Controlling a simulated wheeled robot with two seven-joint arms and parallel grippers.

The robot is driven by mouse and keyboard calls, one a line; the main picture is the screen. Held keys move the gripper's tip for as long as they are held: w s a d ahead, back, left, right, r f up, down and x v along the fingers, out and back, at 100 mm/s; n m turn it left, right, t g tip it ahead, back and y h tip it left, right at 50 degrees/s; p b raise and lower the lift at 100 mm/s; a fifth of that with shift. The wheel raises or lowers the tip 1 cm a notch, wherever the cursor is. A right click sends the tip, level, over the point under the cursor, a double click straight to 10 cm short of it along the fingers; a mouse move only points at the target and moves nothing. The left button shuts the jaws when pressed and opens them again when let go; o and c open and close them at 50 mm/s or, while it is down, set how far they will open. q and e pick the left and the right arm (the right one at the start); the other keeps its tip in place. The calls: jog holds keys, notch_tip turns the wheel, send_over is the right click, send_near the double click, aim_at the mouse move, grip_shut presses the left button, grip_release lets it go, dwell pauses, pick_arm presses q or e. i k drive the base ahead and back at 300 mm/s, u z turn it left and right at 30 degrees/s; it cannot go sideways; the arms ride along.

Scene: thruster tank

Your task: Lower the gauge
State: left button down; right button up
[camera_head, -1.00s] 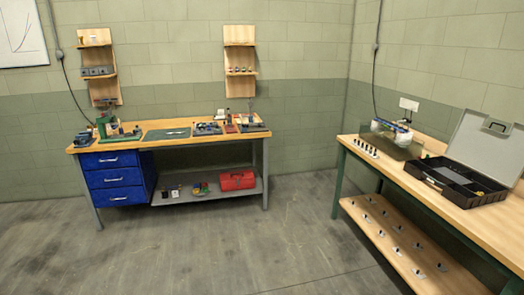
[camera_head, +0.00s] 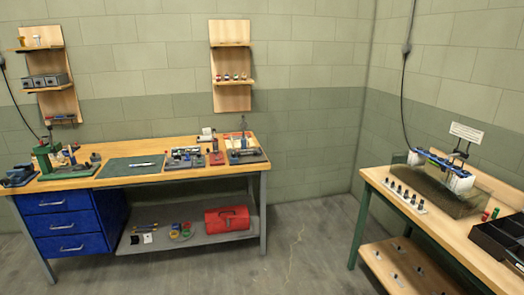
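A device with white ends and blue parts (camera_head: 460,181) sits across the top of a glass-walled tank (camera_head: 430,190) on the right bench. It may carry the gauge, but at this distance I cannot tell the gauge apart. A white sign (camera_head: 466,133) stands up behind the tank. Neither of my grippers shows in the view.
The right bench (camera_head: 480,240) also bears a row of dark pegs (camera_head: 404,196) and a black case (camera_head: 500,240). A workbench (camera_head: 90,182) with blue drawers (camera_head: 62,222) stands along the back wall, with a red toolbox (camera_head: 227,219) on its lower shelf. Grey floor lies between the benches.

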aim_at(243, 124)
jog(key=z, duration=0.05)
jog(key=i, duration=3.4)
jog(key=u, duration=0.05)
